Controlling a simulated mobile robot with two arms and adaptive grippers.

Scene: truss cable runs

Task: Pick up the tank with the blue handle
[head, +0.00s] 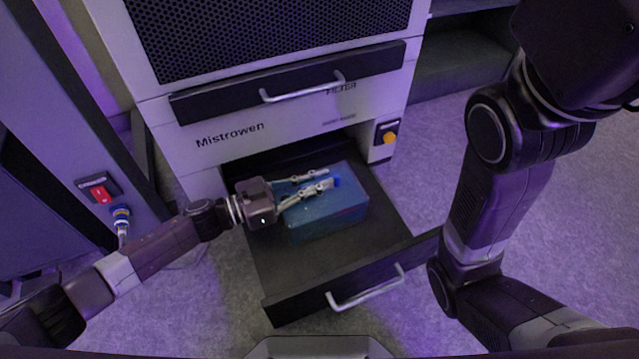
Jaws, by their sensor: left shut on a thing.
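The tank (335,213) is a translucent blue box with a bright blue handle (337,181) on its upper right part. It sits in the open lower drawer (285,263) of the white Mistrowen cabinet. My left gripper (328,179) reaches in from the left over the top of the tank. Its fingers are shut on the blue handle, which they partly hide. I cannot tell whether the tank is lifted off the drawer floor. My right arm stands at the right of the picture, and its gripper is out of view.
The shut upper drawer (290,80) with a silver handle is just above the open one. The open drawer's front (350,285) stands out towards me. An orange knob (389,138) is on the cabinet's right. A red switch (101,194) is on the dark unit at left.

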